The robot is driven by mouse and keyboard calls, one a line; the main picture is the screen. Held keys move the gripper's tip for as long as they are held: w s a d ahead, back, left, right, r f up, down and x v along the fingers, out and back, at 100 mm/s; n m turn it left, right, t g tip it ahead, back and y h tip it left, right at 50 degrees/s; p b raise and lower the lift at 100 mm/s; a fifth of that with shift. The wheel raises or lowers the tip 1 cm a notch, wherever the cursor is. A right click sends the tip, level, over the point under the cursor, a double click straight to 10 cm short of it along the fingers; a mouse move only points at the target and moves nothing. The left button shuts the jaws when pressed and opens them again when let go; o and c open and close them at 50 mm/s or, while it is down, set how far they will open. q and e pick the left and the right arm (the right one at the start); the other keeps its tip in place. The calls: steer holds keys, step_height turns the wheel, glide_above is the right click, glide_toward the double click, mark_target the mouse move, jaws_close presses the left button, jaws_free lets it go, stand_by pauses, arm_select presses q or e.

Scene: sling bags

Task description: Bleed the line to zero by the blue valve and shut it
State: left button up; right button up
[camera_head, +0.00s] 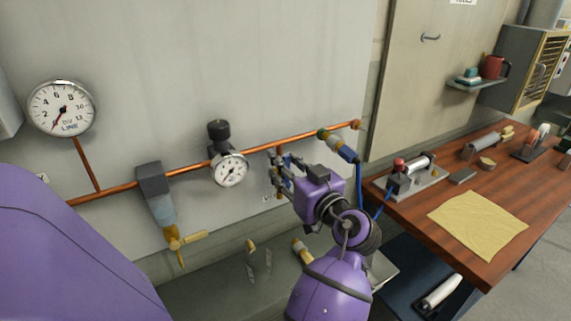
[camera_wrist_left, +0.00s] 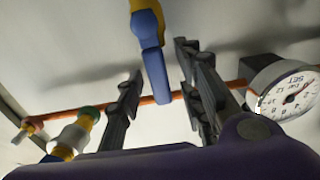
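My left gripper (camera_head: 284,166) is at the copper pipe, right of the small SET gauge (camera_head: 231,170). Its fingers (camera_wrist_left: 158,60) are apart in the left wrist view. The blue valve's lever (camera_wrist_left: 155,75) shows between them, with no clear contact on either side; its body (camera_wrist_left: 147,22) is yellow and blue. In the head view the gripper largely hides this valve. The LINE gauge (camera_head: 62,107) hangs at the left; its needle appears to point lower left, exact reading unclear. The SET gauge also shows in the wrist view (camera_wrist_left: 284,88). My right gripper is out of view.
The copper pipe (camera_head: 120,187) runs along the wall panel. A yellow-handled valve (camera_head: 185,241) hangs left of the gauge. A coupling (camera_head: 339,146) with a blue hose is close right of my gripper. The wooden bench (camera_head: 400,209) holds tools and a yellow cloth (camera_head: 478,224).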

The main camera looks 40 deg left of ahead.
arm_select(q)
jaws_close()
steer(key=shift+w, duration=0.1)
stand_by(0.3)
steer(key=shift+w+d+f+m, duration=0.2)
steer(key=shift+w+m, duration=0.3)
steer(key=shift+m, duration=0.65)
steer(key=shift+w+d+f+m, duration=0.2)
steer(key=shift+w+m, duration=0.25)
steer(key=shift+m, duration=0.75)
steer(key=shift+w+d+f+m, duration=0.2)
steer(key=shift+w+m, duration=0.3)
steer(key=shift+m, duration=0.65)
